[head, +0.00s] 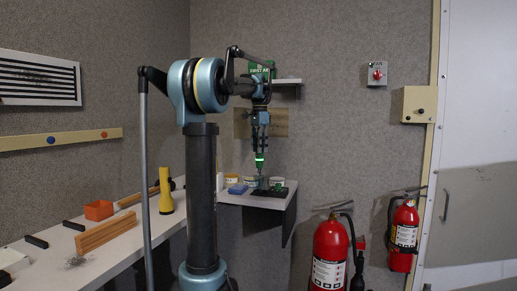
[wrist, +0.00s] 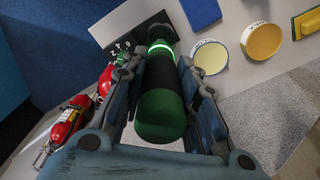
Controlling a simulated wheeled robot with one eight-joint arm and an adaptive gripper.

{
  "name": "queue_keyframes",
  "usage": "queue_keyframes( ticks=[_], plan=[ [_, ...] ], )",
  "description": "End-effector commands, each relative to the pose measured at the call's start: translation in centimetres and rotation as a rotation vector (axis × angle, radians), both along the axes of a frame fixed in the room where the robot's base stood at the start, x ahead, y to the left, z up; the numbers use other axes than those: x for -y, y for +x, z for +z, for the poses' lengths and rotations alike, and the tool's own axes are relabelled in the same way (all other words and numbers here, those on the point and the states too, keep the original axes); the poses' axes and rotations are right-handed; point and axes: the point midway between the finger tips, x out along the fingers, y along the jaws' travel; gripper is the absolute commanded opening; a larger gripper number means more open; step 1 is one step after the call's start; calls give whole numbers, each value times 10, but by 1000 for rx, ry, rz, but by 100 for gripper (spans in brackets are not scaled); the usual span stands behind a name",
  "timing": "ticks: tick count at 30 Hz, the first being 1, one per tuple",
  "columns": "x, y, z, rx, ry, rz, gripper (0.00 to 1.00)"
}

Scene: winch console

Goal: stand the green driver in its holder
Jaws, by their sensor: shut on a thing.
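My gripper (head: 260,146) is shut on the green driver (head: 260,160) above the corner shelf. The driver hangs about upright, with a bright green glowing band near its lower part. In the wrist view the driver (wrist: 163,113) lies between the two fingers of my gripper (wrist: 162,75), its dark green rounded end towards the camera. A small grey holder-like piece (head: 263,183) stands below it on a dark base (head: 277,191). In the wrist view a black plate with white marks (wrist: 122,46) shows beyond the driver. The driver's tip is hidden, so I cannot tell whether it touches the holder.
Red extinguishers (head: 330,252) stand at the right.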

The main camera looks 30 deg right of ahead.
Motion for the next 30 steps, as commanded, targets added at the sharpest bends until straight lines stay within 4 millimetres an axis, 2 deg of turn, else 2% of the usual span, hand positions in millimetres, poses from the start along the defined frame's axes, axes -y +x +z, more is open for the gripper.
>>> queue_keyframes(
  ticks=[11,30],
  plan=[
    [0,0,-2,0,0,0,0],
    [0,0,-20,0,0,0,0]
  ],
)
